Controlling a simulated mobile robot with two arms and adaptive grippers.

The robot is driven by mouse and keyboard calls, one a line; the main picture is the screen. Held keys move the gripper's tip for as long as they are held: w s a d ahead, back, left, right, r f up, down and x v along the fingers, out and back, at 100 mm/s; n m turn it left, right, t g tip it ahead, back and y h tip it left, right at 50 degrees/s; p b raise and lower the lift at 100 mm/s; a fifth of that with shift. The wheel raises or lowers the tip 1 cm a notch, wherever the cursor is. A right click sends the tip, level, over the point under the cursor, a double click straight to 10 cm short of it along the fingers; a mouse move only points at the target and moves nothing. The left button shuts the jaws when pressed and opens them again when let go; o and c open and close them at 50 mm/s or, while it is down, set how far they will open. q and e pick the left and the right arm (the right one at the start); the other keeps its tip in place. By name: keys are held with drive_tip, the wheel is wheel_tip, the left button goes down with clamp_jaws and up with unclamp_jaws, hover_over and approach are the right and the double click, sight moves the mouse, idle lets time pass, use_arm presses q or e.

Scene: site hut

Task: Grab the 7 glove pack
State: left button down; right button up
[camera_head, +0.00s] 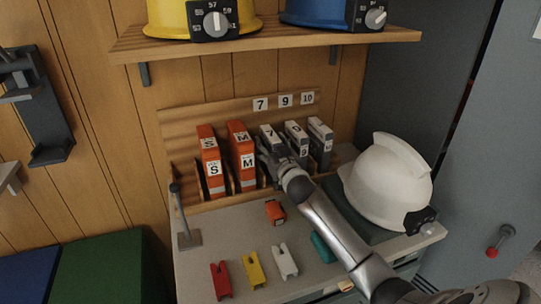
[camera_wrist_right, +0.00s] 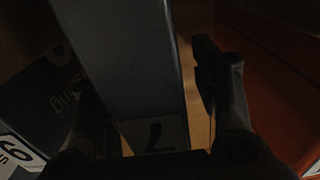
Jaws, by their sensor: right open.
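The 7 glove pack (camera_head: 269,131) is a grey pack with a white label, standing upright in the wooden rack between the orange M pack (camera_head: 241,140) and the 9 pack (camera_head: 296,131). My right gripper (camera_head: 270,157) is at its front and hides its lower part. In the right wrist view the 7 pack (camera_wrist_right: 125,55) lies between the open fingers of my right gripper (camera_wrist_right: 155,95). A gap shows between the pack and the right-hand finger. Contact on the other side is too dark to tell. My left gripper is not in view.
An orange S pack (camera_head: 209,160) and a 10 pack (camera_head: 320,140) share the rack (camera_head: 190,203). A white helmet (camera_head: 388,180) sits to the right. Red, yellow and white clips (camera_head: 254,270) lie on the worktop in front. A wooden shelf (camera_head: 270,45) overhangs the rack.

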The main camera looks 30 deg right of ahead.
drive_tip(key=c, duration=1.1)
